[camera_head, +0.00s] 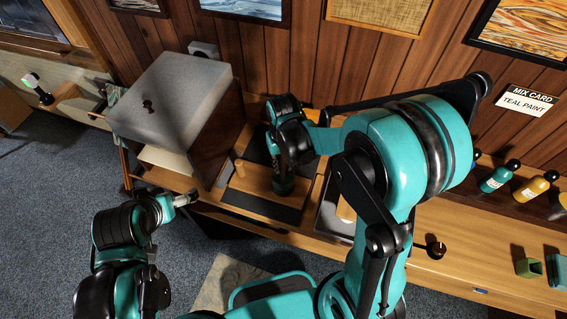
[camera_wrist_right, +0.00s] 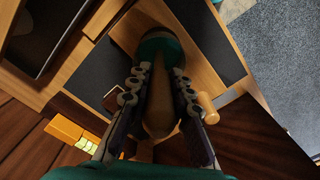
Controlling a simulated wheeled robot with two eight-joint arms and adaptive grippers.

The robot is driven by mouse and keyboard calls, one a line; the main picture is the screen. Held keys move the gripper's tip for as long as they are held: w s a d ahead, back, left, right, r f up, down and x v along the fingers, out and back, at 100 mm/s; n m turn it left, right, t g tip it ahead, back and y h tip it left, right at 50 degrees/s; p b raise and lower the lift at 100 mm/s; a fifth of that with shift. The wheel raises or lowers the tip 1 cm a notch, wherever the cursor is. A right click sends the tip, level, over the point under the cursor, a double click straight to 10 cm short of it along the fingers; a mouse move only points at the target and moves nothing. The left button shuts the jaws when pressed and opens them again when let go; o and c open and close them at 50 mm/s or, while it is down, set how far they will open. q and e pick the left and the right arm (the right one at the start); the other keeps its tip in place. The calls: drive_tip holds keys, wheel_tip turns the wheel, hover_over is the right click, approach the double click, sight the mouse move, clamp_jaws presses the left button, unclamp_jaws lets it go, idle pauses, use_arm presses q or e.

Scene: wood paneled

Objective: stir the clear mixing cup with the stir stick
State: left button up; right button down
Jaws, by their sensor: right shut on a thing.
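My right gripper (camera_wrist_right: 160,85) reaches down over the wooden workbench, largely hidden behind its own arm in the head view. In the right wrist view it is shut on a tan, wooden-looking stick (camera_wrist_right: 159,110), which runs lengthwise between the fingers.
A large grey-topped box (camera_head: 170,95) stands left of the right gripper. A short wooden peg (camera_head: 240,169) stands close by. A dark tray (camera_head: 331,216) lies to the right. Teal (camera_head: 496,179) and yellow (camera_head: 533,189) bottles stand farther right.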

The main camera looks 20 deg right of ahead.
drive_tip(key=shift+r+p, duration=3.15)
drive_tip(key=shift+r, duration=1.2)
wheel_tip(320, 180, up, 5)
drive_tip(key=p, duration=0.3)
drive_tip(key=shift+p, duration=0.35)
